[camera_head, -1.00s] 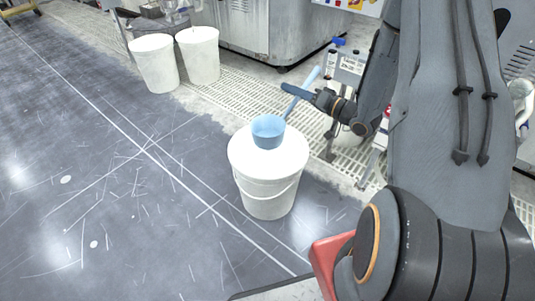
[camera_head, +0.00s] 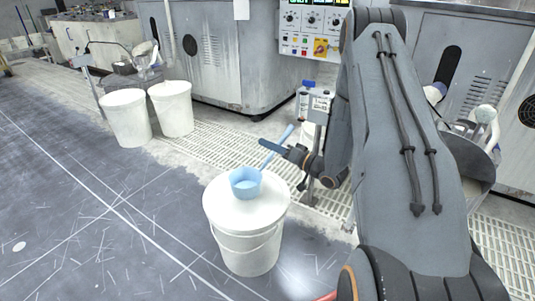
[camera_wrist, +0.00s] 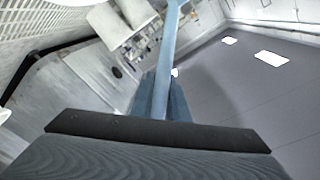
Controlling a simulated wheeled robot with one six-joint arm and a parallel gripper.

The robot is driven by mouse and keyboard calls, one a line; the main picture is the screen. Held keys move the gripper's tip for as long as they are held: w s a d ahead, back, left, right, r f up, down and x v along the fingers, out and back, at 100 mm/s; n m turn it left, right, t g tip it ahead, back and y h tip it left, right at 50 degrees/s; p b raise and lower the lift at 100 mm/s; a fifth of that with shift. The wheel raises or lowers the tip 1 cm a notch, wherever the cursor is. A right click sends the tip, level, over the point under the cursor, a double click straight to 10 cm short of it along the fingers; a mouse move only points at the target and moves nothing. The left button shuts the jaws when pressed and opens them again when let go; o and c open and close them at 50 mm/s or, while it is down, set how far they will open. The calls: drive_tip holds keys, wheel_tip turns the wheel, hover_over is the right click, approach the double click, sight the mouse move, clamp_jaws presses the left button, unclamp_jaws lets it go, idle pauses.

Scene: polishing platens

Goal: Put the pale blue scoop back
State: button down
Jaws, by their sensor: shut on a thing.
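The pale blue scoop (camera_head: 246,184) has a round cup and a long handle slanting up to the right. In the head view its cup appears at the lid of a white bucket (camera_head: 245,243); whether it touches the lid I cannot tell. My gripper (camera_head: 279,146) is shut on the scoop's handle, above and right of the cup. In the wrist view the handle (camera_wrist: 168,50) runs up from between the fingers (camera_wrist: 163,98); the cup is not visible there.
Two white buckets (camera_head: 126,118) (camera_head: 171,108) stand at the back left. A control panel (camera_head: 313,28) and grey machine cabinets (camera_head: 215,50) line the back. A small grey stand (camera_head: 316,104) is behind my gripper. The dark floor (camera_head: 60,215) at left is clear.

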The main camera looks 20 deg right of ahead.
drive_tip(key=shift+f, duration=1.1)
drive_tip(key=shift+f, duration=0.15)
drive_tip(key=c, duration=1.7)
unclamp_jaws()
drive_tip(key=p+v, duration=0.2)
drive_tip(key=v, duration=1)
